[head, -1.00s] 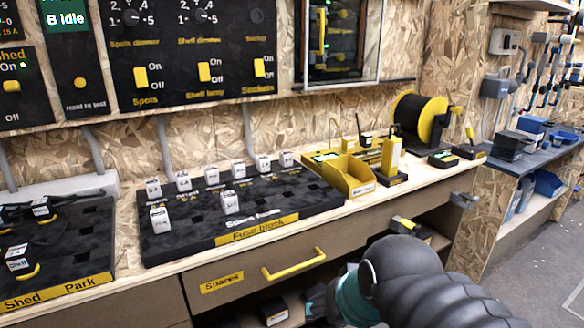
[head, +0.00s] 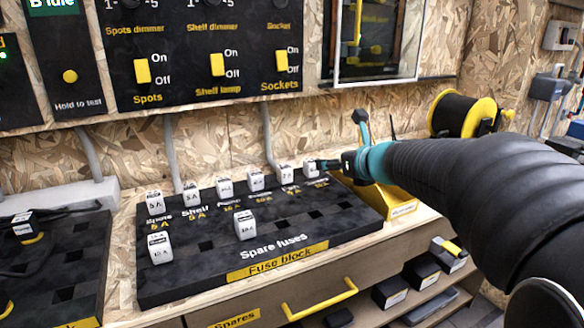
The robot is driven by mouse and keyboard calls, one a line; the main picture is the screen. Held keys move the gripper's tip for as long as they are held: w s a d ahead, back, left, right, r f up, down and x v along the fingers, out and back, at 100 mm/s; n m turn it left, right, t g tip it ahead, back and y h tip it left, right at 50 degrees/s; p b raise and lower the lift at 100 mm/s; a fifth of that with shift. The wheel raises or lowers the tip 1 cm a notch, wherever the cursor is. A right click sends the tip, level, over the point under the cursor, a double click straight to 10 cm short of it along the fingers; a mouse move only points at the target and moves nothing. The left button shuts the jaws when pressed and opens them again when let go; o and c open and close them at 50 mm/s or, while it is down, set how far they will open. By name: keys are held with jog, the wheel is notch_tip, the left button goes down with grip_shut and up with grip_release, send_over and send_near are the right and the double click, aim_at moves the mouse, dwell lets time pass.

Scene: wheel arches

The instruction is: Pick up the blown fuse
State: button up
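The black fuse block (head: 195,268) lies on the bench with a row of white fuses along its back. The fuses show at the left end (head: 155,203), in the middle (head: 225,188) and at the right end (head: 311,169). Two more white fuses stand nearer the front, one at the left (head: 160,248) and one near the "Spare fuses" text (head: 245,225). I cannot tell which fuse is blown. My gripper (head: 323,164) reaches in from the right, its tip beside the right-end fuse. Its fingers are small and partly hidden, so their opening and any contact are unclear.
A yellow bin (head: 385,196) stands just right of the block, partly behind my arm. A cable reel (head: 462,115) is farther right. The switch panel (head: 200,50) hangs above. A drawer with a yellow handle (head: 318,300) is below the bench.

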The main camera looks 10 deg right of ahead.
aim_at(312, 161)
jog(key=x, duration=0.7)
jog(key=shift+s+a+b, duration=0.2)
jog(key=shift+a+b, duration=0.1)
jog(key=shift+a, duration=0.05)
jog(key=shift+x, duration=2.8)
grip_shut()
